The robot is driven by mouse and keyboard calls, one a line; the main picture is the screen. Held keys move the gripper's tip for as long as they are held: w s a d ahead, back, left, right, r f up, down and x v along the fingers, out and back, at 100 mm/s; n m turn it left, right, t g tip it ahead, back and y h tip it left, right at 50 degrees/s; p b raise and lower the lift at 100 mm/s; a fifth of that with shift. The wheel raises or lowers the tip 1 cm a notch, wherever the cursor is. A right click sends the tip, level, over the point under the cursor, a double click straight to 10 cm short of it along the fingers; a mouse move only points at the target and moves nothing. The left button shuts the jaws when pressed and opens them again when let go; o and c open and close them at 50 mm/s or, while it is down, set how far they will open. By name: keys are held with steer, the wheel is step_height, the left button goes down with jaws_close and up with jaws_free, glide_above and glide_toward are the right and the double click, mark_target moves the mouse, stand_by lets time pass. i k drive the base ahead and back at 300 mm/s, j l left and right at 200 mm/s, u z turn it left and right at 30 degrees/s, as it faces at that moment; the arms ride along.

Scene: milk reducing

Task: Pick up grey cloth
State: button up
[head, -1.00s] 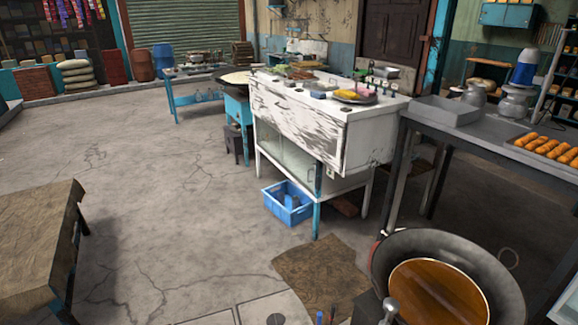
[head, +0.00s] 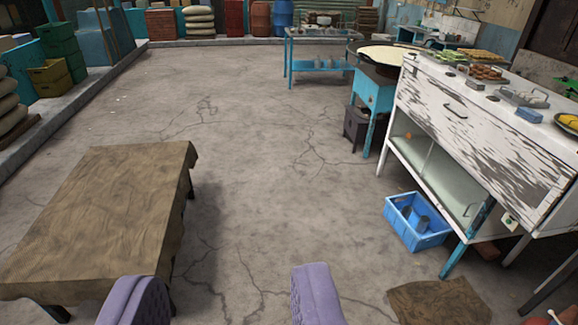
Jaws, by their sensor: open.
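I cannot make out a grey cloth for certain in this view. A small grey-blue item (head: 529,116) lies on the front edge of the white counter, too small to identify. My gripper (head: 223,284) shows as two purple fingers at the bottom edge. They are wide apart, with only bare floor seen between them.
A low brown table (head: 105,215) stands at left. The peeling white counter (head: 480,130) stands at right, with a blue crate (head: 410,235) beside its base and a brown mat (head: 440,305) on the floor. A blue table (head: 318,64) stands farther back. The middle floor is clear.

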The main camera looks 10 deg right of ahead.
mark_target(476, 85)
steer(key=i+z, duration=0.1)
steer(key=i, duration=0.6)
steer(key=i+j+z, duration=0.1)
steer(key=i, duration=0.6)
steer(key=i+j+z, duration=0.1)
steer(key=i, duration=0.6)
steer(key=i+l+z, duration=0.25)
steer(key=i+z, duration=0.25)
steer(key=i, duration=0.15)
steer(key=i+z, duration=0.5)
steer(key=i+j+z, duration=0.35)
steer(key=i+z, duration=0.15)
steer(key=i, duration=0.25)
steer(key=i+l, duration=0.15)
steer(key=i, duration=0.35)
steer(key=i+l, duration=0.1)
steer(key=i, duration=0.4)
steer(key=i+l, duration=0.15)
steer(key=i, duration=0.35)
